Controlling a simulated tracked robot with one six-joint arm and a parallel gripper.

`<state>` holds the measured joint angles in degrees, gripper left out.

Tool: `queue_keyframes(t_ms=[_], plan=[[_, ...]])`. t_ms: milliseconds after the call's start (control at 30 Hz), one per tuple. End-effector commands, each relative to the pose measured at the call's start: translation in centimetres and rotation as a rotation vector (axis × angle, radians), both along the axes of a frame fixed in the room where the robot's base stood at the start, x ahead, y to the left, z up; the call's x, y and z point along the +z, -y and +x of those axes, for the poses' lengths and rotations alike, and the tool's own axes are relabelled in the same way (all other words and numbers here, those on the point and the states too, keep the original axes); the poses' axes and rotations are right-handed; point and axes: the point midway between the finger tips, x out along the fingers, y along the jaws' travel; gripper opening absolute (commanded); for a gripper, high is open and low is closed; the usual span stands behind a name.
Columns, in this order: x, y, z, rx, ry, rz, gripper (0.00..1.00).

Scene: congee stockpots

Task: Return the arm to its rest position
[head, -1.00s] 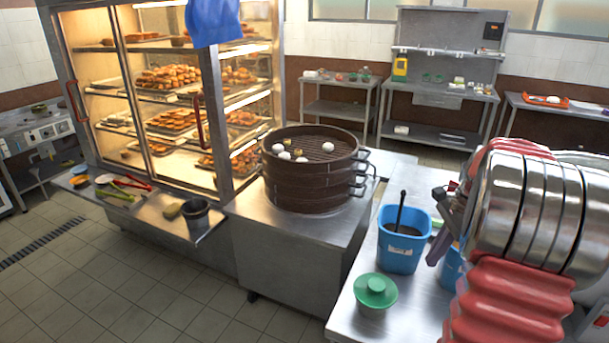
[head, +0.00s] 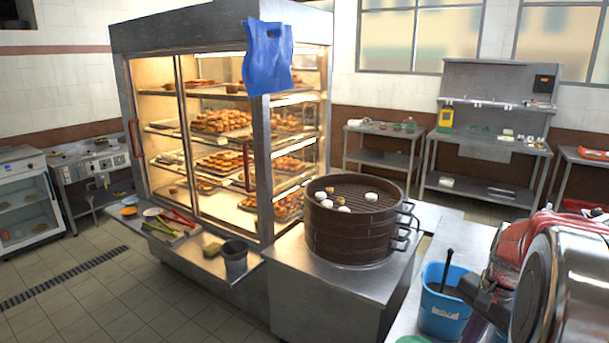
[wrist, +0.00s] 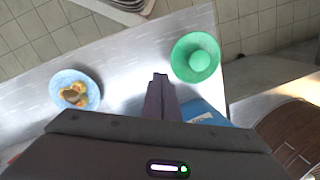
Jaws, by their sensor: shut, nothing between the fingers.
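My arm, red and silver, fills the lower right corner of the head view. My gripper (head: 466,290) shows there as dark fingers beside the blue bucket (head: 443,318). In the wrist view my gripper (wrist: 160,80) has its dark fingers together with nothing between them. The blue bucket is partly hidden behind the gripper body in the wrist view (wrist: 204,112).
A dark round steamer (head: 355,240) with several white buns stands on a steel counter left of the arm. A lit glass cabinet (head: 215,150) of pastries stands behind. A blue bag (head: 267,60) hangs at its corner. Tiled floor (head: 100,300) is open at the left.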

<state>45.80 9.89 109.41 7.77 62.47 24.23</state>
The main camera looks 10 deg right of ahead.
Motion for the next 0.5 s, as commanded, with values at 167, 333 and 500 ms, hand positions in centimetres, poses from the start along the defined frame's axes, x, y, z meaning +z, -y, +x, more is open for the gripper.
queue_keyframes(t_ms=[167, 333, 500], plan=[[1.4, -4.2, -0.2, 0.193, 0.031, -0.063, 0.00], [2.5, -8.0, -0.5, 0.364, 0.059, -0.121, 0.00], [3.4, -11.7, -1.1, 0.522, 0.090, -0.175, 0.00]])
